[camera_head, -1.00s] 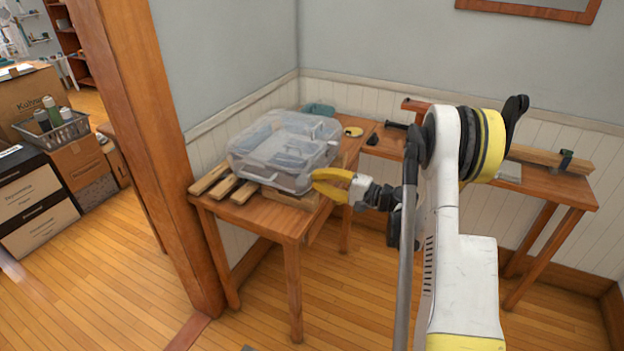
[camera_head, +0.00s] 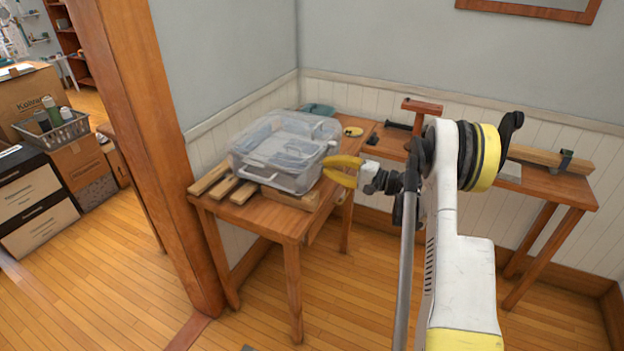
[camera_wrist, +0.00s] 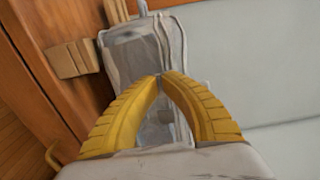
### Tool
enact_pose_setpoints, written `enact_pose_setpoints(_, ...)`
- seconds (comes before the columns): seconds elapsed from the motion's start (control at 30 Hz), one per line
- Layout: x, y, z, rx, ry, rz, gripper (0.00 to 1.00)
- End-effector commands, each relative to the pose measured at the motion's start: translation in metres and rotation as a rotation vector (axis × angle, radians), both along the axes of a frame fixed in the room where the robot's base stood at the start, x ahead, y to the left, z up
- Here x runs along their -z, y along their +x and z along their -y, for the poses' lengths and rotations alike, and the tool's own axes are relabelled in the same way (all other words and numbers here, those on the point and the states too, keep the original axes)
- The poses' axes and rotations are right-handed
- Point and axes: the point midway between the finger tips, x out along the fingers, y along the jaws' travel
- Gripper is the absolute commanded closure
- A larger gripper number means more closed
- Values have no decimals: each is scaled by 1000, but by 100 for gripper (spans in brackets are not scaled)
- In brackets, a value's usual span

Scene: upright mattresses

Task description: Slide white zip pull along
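A clear, greyish zip-up plastic case (camera_head: 275,150) lies on the small wooden table, with a pale handle on its front side. In the wrist view the case (camera_wrist: 150,45) is behind and beyond my fingers. My gripper (camera_head: 328,166) has yellow ribbed fingers and is just right of the case's right end. In the wrist view my gripper (camera_wrist: 159,77) has its fingertips together, overlapping the case. I cannot tell whether they touch it. A small pale spot on the case's right side (camera_head: 332,144) may be the white zip pull, but it is too small to be sure.
Wooden slats (camera_head: 222,187) stick out from under the case over the small table (camera_head: 291,226). A longer bench (camera_head: 545,182) stands along the back wall. A wooden post (camera_head: 150,150) rises at the left. Boxes (camera_head: 30,200) stand beyond it.

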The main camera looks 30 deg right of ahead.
Motion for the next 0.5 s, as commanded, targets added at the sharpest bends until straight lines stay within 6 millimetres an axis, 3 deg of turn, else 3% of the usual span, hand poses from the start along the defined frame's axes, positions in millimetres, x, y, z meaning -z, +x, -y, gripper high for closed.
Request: enact_pose_setpoints(0.5,0,26,33,0,0,0,100)
